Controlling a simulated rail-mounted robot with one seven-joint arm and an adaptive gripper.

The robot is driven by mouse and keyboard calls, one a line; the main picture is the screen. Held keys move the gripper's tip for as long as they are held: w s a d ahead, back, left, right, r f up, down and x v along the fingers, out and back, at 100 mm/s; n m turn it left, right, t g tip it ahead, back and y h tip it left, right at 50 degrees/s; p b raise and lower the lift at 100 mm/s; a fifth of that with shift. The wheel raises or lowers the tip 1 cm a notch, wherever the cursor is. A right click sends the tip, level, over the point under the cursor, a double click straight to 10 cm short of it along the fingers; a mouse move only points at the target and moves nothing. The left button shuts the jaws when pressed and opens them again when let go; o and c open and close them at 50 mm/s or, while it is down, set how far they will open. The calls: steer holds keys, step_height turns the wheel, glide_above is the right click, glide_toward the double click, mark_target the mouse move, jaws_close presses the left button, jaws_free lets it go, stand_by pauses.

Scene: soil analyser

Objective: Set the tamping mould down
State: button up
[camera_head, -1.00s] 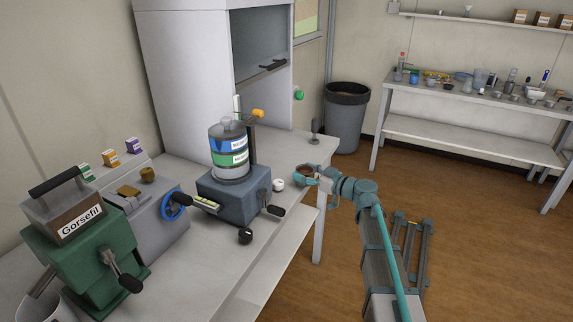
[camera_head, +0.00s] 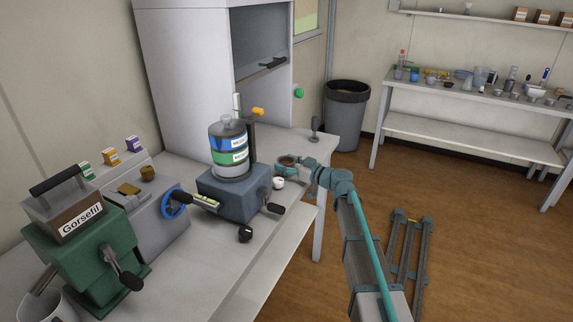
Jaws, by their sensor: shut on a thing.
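My gripper (camera_head: 291,166) is at the right edge of the bench, just right of the blue-grey machine. It is shut on a small round brown-topped thing, which looks like the tamping mould (camera_head: 287,160). The mould looks upright. It is over the bench top, and I cannot tell whether its base touches the surface. The fingers hide much of its side.
The blue-grey machine (camera_head: 232,195) with a clear banded jar (camera_head: 230,150) stands just left of my gripper. A small white round thing (camera_head: 279,183) lies close by. A grey stand (camera_head: 315,130) is farther back. The bench top (camera_head: 300,145) behind my gripper is clear.

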steer(key=shift+f+b, duration=0.15)
steer(key=shift+b, duration=0.25)
steer(key=o, duration=1.5)
steer(key=shift+r+p, duration=0.25)
steer(key=shift+p, duration=1.15)
steer(key=b+v, duration=0.1)
steer(key=v, duration=0.5)
steer(key=f+b+v, duration=0.1)
steer(key=v, duration=0.2)
steer(key=shift+s+d+b, duration=0.15)
steer(key=shift+s+b, duration=0.1)
steer(key=shift+b, duration=0.1)
steer(key=shift+o, duration=0.7)
steer(key=shift+s+d+r, duration=0.1)
steer(key=shift+s+d, duration=0.25)
steer(key=shift+d, duration=0.3)
